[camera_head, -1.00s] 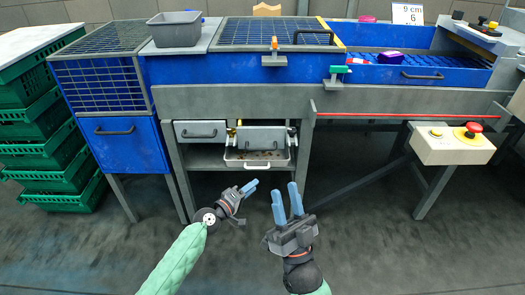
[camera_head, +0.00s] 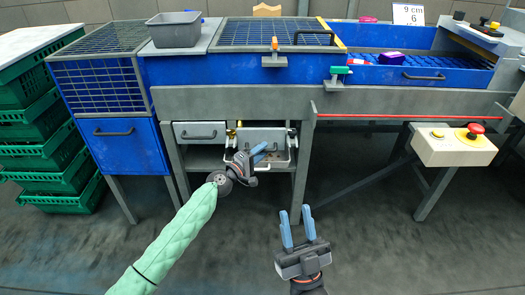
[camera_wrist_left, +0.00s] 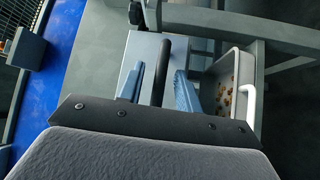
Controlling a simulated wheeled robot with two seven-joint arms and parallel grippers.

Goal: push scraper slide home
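The scraper slide (camera_head: 266,137) is a grey block with a dark bar handle, set in the bay under the machine. In the left wrist view its grey face (camera_wrist_left: 140,52) and dark handle (camera_wrist_left: 160,68) show. My left gripper (camera_head: 262,150) is in front of it, hiding part of it in the head view. In the left wrist view the blue fingers of my left gripper (camera_wrist_left: 159,85) are apart, one on each side of the handle, with gaps visible. My right gripper (camera_head: 296,216) is open and empty, low in front of the machine.
A shallow tray (camera_wrist_left: 250,65) with brown crumbs and a pale handle lies beside the slide. A closed grey drawer (camera_head: 200,132) is left of the bay. Machine legs (camera_head: 301,165) flank it. A control box (camera_head: 452,145) stands right. The floor in front is clear.

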